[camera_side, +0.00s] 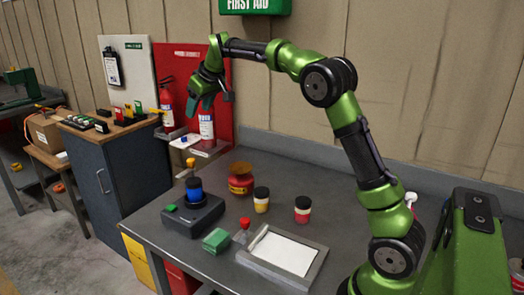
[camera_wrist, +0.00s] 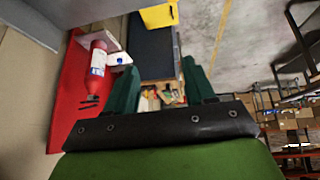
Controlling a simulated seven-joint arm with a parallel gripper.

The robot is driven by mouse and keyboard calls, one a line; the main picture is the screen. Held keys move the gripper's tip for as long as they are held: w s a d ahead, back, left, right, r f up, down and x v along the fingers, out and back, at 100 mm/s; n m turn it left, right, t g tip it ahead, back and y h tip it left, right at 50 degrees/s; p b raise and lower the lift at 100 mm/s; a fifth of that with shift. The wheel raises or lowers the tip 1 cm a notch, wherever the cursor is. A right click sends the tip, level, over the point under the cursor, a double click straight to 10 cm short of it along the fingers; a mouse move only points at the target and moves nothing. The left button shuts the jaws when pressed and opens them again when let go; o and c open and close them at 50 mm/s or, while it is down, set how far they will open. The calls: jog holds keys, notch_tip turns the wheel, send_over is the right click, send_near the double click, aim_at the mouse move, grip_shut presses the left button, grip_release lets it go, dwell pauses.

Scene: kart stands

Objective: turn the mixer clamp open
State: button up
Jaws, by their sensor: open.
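The mixer (camera_side: 192,215) is a dark box at the left front of the grey bench, with a green button. A blue-banded, dark-topped cup (camera_side: 195,190) sits on it. An orange-yellow knobbed part (camera_side: 190,164), possibly the clamp, stands upright behind the cup; its exact turn is too small to tell. My gripper (camera_side: 203,103) is high above and behind the mixer, in front of the red wall panel. Its teal fingers are apart and empty in the wrist view (camera_wrist: 160,88). The mixer cannot be made out in the wrist view.
Jars (camera_side: 261,199), a red-and-yellow pot (camera_side: 241,179), a green block (camera_side: 216,240), a red-topped piece (camera_side: 243,230) and a white-surfaced tray (camera_side: 284,254) are on the bench near the mixer. A red panel (camera_side: 217,78) with a bottle (camera_side: 206,130) stands behind. The bench's back right is clear.

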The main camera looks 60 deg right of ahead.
jog(key=s+a+g, duration=0.1)
jog(key=s, duration=0.1)
jog(key=y, duration=0.1)
send_near(191, 159)
jog(key=shift+n+g, duration=0.3)
jog(key=x, duration=0.8)
jog(key=shift+w+a+f, duration=0.15)
jog(key=shift+w, duration=0.15)
grip_shut()
